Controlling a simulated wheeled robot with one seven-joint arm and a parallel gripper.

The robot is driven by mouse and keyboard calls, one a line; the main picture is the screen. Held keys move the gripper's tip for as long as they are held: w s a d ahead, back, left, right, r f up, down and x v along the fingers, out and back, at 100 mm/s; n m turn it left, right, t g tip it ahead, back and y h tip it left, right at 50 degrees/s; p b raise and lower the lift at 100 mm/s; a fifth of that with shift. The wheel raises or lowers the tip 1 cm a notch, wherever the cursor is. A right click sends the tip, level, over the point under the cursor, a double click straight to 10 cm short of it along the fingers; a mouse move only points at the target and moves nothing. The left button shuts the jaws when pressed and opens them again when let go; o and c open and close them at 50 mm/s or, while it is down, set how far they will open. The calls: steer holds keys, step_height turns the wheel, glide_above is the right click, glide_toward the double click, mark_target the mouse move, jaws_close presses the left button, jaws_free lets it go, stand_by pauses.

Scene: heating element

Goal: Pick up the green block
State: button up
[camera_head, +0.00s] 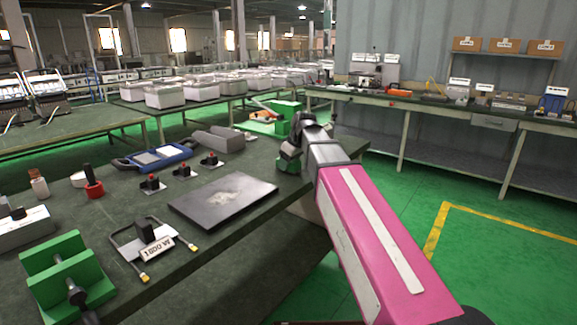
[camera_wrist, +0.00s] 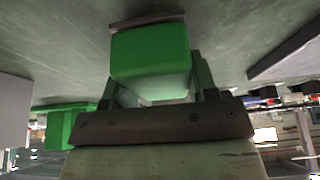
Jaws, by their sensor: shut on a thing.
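The green block (camera_wrist: 150,52) sits between the two fingers of my gripper (camera_wrist: 155,80) in the wrist view, and the gripper is shut on it. In the head view my gripper (camera_head: 291,150) is at the far right corner of the dark green table (camera_head: 215,262), and part of the green block (camera_head: 289,165) shows below it. The fingers and wrist hide much of the block there. I cannot tell whether its underside touches the table.
A dark flat plate (camera_head: 222,198) lies left of my gripper. A green fixture (camera_head: 66,275) stands front left. More green parts (camera_head: 287,112) are on the table beyond.

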steer(key=r, duration=0.3)
steer(key=shift+a+r, duration=0.3)
steer(key=shift+r, duration=0.05)
steer(key=s+a+r, duration=0.4)
steer(key=a+r, duration=0.2)
steer(key=a, duration=0.4)
steer(key=shift+a+r, duration=0.2)
